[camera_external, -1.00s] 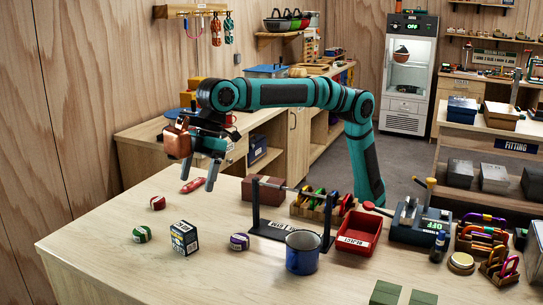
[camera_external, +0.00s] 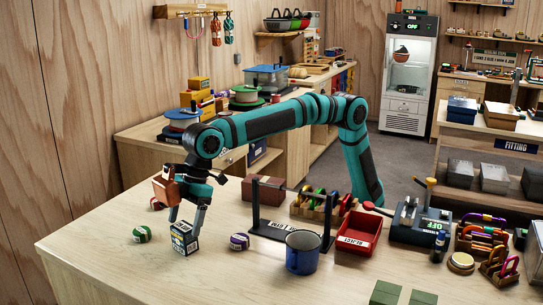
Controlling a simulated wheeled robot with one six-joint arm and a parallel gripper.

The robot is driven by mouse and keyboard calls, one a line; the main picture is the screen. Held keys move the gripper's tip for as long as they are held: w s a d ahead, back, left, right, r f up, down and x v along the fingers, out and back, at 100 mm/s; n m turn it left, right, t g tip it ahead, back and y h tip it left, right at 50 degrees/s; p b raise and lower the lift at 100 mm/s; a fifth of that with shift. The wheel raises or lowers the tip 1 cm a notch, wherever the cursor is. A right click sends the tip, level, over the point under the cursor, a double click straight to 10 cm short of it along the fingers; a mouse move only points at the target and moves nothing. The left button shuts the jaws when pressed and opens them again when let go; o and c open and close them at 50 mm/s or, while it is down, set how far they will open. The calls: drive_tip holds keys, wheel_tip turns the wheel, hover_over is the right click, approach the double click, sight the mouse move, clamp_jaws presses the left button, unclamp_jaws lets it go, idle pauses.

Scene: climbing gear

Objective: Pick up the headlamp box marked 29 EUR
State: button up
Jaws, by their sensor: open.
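A small dark box with white edges and pale print (camera_external: 184,241) stands upright on the wooden table. Its print is too small to read, so I cannot tell whether it says 29 EUR. My gripper (camera_external: 186,217) points down at the top of this box with its fingers apart. One finger is near the box's left top edge and the other near its right side. I cannot tell whether either finger touches the box.
A green striped ball (camera_external: 142,234) lies left of the box and a purple striped one (camera_external: 239,241) lies to its right. A blue mug (camera_external: 302,252), a black stand (camera_external: 283,233) and a red tray (camera_external: 355,233) stand further right. The front left of the table (camera_external: 110,262) is clear.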

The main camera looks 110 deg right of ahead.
drive_tip(key=shift+x, duration=1.25)
drive_tip(key=c, duration=1.1)
drive_tip(key=shift+r, duration=0.1)
